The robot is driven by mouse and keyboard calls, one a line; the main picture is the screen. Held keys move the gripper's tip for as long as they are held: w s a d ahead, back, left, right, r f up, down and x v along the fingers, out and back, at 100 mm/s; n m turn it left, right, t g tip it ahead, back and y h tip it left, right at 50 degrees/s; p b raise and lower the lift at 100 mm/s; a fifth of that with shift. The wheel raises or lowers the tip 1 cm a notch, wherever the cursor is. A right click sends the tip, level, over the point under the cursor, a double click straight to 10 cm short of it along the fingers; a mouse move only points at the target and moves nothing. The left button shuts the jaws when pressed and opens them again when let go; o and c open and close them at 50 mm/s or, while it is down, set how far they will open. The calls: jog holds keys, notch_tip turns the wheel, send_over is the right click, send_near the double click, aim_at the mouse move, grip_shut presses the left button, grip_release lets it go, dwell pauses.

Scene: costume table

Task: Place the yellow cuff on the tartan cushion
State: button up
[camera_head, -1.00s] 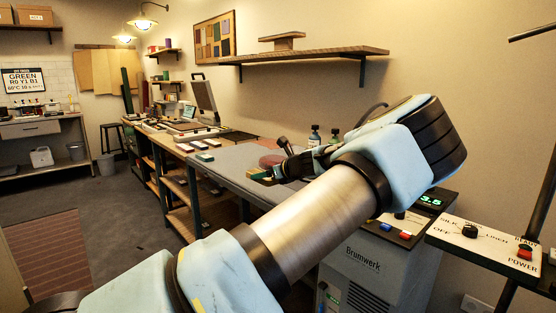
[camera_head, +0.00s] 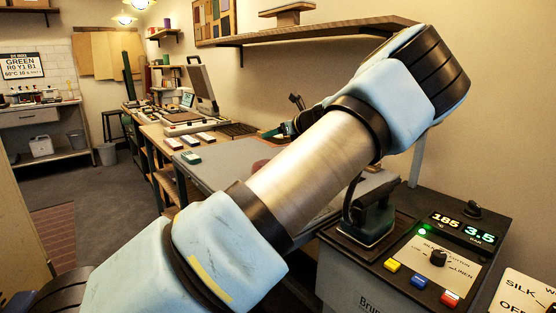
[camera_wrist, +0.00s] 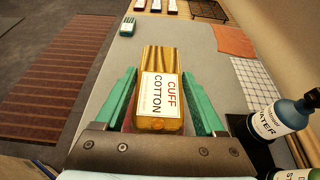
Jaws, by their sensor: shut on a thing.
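In the head view my gripper (camera_head: 274,133) is small and mostly behind my arm, so the cuff cannot be made out there. A dull red rounded thing (camera_head: 259,167) lies on the grey table, partly hidden by my arm. I cannot tell whether it is the tartan cushion; no tartan pattern is clear in either view.
A water bottle (camera_wrist: 285,115) stands close right of my gripper in the wrist view. An orange cloth (camera_wrist: 235,40) and a checked sheet (camera_wrist: 254,84) lie beyond. A green block (camera_wrist: 128,27) is at the far left. An iron (camera_head: 371,212) stands on the control unit.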

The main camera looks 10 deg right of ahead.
notch_tip(320, 180, down, 9)
jog(key=shift+f+p, duration=0.1)
jog(key=shift+p, duration=0.85)
jog(key=o, duration=1.3)
jog(key=b+v, duration=0.3)
jog(key=v, duration=0.9)
jog(key=shift+d, duration=0.1)
